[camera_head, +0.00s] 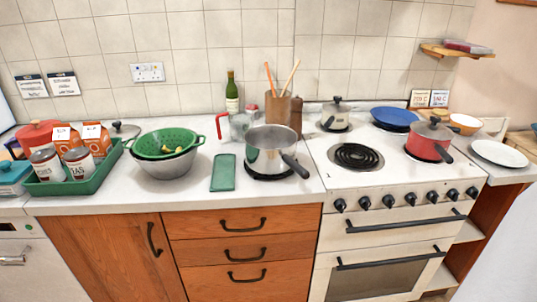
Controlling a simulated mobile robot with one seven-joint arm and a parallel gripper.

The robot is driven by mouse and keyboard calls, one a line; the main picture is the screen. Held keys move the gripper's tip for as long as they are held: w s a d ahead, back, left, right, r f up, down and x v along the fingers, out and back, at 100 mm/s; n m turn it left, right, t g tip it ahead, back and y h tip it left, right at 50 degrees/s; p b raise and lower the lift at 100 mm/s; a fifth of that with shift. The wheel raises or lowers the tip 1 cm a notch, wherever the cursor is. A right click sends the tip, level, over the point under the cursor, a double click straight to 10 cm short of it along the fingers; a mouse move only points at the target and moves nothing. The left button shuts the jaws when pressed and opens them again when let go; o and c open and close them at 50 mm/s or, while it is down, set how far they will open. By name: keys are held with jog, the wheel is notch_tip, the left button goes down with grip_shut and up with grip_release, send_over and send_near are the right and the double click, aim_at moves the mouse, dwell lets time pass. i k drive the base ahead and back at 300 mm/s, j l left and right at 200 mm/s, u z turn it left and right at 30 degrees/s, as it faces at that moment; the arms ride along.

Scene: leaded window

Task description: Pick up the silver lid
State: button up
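A silver lid (125,131) with a dark knob lies on the counter at the left, just behind the green tray and left of the green colander. Its lower part is partly hidden by the tray and cartons. A small silver pot (335,119) with a dark-knobbed lid stands on the back left burner of the stove. A red pot (430,142) with a dark knob on top stands at the right of the stove; its lid's colour is hard to tell. My gripper is not in view.
A green tray (77,187) holds cartons and cans. A green colander (166,142) sits in a metal bowl (165,168). An open silver pot (271,147) stands on the counter, its handle pointing front right. A bottle (232,97) and utensil holder (277,110) stand behind. The front left burner (356,156) is bare.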

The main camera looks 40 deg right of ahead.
aim_at(126, 132)
jog(key=i+j+z, duration=0.2)
jog(key=i+j, duration=0.2)
jog(key=i+j+z, duration=0.25)
jog(key=i+j, duration=0.25)
jog(key=i+j+z, duration=0.2)
jog(key=i+j, duration=0.15)
jog(key=j, duration=0.2)
jog(key=i+j, duration=0.8)
